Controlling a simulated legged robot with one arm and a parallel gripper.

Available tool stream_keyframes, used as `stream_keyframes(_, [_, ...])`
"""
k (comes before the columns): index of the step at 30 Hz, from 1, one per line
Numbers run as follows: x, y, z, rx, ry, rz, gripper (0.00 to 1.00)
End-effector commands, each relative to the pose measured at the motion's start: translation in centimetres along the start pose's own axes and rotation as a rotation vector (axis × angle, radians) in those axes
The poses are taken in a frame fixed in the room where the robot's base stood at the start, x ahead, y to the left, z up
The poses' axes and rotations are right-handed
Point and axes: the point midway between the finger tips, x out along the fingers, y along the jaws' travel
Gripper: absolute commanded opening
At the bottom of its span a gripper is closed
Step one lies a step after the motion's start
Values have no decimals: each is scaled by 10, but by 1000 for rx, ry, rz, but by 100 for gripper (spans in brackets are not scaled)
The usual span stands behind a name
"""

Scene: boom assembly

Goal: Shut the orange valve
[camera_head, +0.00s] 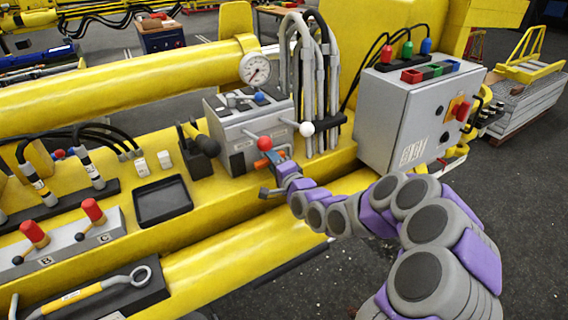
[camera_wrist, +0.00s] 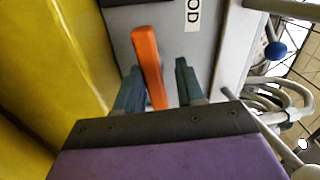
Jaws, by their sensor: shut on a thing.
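The orange valve handle (camera_wrist: 147,52) is a flat bar on a grey panel face in the wrist view. In the head view the orange valve (camera_head: 261,163) shows as a small patch at the lower front of the grey valve box (camera_head: 238,137). My gripper (camera_wrist: 157,82) has its two dark fingers on either side of the handle and is shut on it. In the head view my gripper (camera_head: 273,168) reaches the box front from the right, and its fingers partly hide the valve.
Levers with a red knob (camera_head: 264,143) and a white knob (camera_head: 306,129) stick out just above my gripper. Grey hoses (camera_head: 308,85) and a control cabinet (camera_head: 408,115) stand to the right. A yellow boom tube (camera_head: 235,260) runs below.

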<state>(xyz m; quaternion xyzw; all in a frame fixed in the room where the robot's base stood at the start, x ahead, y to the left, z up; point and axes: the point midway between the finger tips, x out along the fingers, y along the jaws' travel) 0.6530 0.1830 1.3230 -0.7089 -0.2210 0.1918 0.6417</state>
Motion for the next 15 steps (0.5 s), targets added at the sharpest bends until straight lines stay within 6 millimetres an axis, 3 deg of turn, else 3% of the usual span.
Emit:
stream_keyframes(1, [3,-17,-5,10,12,-39,11])
stream_keyframes(15, [4,-13,-3,107,7,-34,8])
